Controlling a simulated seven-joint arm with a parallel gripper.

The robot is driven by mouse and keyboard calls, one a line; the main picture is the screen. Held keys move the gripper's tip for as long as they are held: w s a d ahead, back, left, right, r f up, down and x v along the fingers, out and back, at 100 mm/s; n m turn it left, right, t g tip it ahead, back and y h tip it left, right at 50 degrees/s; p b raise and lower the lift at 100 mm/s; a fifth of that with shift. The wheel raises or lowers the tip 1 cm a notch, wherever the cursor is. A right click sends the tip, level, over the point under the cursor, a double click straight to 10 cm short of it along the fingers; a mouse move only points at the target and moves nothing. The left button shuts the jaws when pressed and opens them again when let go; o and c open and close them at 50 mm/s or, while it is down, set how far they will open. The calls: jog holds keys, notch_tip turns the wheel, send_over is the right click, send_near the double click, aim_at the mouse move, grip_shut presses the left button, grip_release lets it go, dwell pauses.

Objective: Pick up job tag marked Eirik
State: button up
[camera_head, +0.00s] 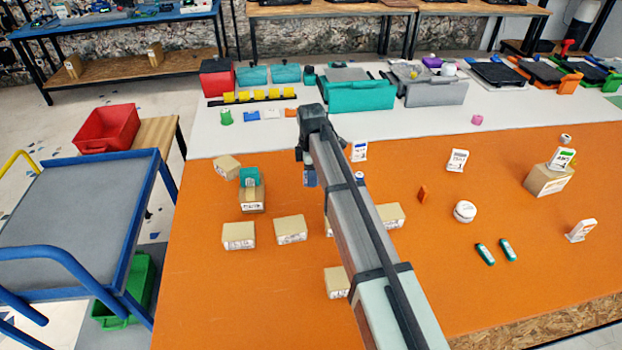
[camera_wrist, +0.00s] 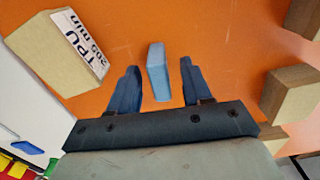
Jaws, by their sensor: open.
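My gripper (camera_wrist: 159,66) points down with its two dark blue fingers apart. A light blue, narrow, flat-sided piece (camera_wrist: 157,72) stands between the fingers, with a visible gap on each side. No writing shows on it, so I cannot tell whether it is the tag marked Eirik. In the head view my gripper (camera_head: 309,177) is low over the orange table (camera_head: 215,290), partly hidden by my arm. White cards with print stand at right: one (camera_head: 457,160), one on a carton (camera_head: 562,157) and one near the right edge (camera_head: 581,231). Their names are too small to read.
A carton with a "TPU" label (camera_wrist: 62,55) is left of the fingers in the wrist view, and another carton (camera_wrist: 292,95) is to the right. Several cartons surround my arm, including one at left (camera_head: 239,236). The table's front left is clear.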

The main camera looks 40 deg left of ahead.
jog(key=shift+f, duration=0.1)
jog(key=shift+c, duration=0.3)
grip_shut()
